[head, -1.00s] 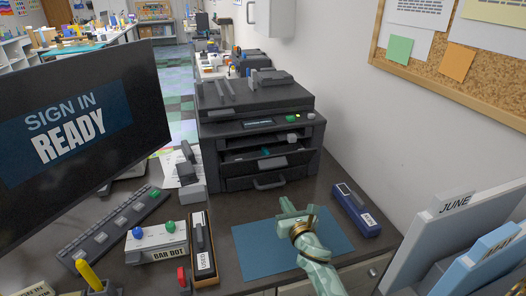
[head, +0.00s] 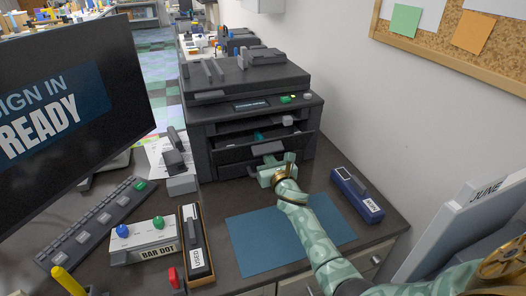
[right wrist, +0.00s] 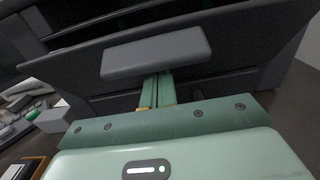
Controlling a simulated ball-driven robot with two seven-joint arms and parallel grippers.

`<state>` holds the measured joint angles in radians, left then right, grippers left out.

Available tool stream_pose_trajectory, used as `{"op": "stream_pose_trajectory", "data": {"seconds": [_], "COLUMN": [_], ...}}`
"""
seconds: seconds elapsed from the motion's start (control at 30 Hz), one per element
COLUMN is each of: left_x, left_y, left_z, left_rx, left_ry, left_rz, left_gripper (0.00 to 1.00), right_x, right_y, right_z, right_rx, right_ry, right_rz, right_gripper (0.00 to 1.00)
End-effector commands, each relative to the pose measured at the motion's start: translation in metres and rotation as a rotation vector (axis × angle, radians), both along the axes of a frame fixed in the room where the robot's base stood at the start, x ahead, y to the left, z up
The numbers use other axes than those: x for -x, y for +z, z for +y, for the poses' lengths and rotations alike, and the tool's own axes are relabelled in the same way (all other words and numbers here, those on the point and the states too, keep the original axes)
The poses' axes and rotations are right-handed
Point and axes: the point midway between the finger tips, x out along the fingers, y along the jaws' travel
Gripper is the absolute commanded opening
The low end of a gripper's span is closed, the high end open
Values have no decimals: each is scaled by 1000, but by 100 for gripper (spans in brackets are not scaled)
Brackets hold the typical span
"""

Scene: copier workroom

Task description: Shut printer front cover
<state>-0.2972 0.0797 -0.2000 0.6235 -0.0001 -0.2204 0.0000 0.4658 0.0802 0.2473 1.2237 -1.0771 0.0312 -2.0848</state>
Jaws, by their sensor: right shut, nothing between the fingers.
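The dark printer (head: 250,90) stands at the back of the desk. Its front cover (head: 235,155) hangs partly open, tilted outward below a dark gap with a small teal part inside. A grey handle block (head: 268,148) is on the cover; it also shows in the right wrist view (right wrist: 158,52). My right gripper (head: 277,168), pale green, is shut and empty in front of the cover. In the right wrist view its fingertips (right wrist: 156,88) are just below the handle block; I cannot tell whether they touch. My left gripper is out of view.
A blue mat (head: 285,235) lies in front of the printer, under my right arm. A blue stapler-like item (head: 357,190) is to the right. A button box labelled "BAR DOT" (head: 150,240), a tray marked "USED" (head: 196,250) and a monitor (head: 70,100) are left.

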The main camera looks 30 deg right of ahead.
Motion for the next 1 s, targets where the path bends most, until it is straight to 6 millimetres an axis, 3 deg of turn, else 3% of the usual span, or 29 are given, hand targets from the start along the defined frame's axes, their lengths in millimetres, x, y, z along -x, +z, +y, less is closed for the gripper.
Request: {"op": "stream_pose_trajectory", "data": {"seconds": [0.57,1.0], "left_x": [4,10], "left_y": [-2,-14], "left_z": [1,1], "left_rx": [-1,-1], "left_ry": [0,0], "left_rz": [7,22], "left_gripper": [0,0], "right_x": [-5,-26], "right_y": [1,-1], "right_z": [-1,-6], "right_rx": [0,1], "right_ry": [0,0], "right_rz": [-1,0], "right_gripper": [0,0]}}
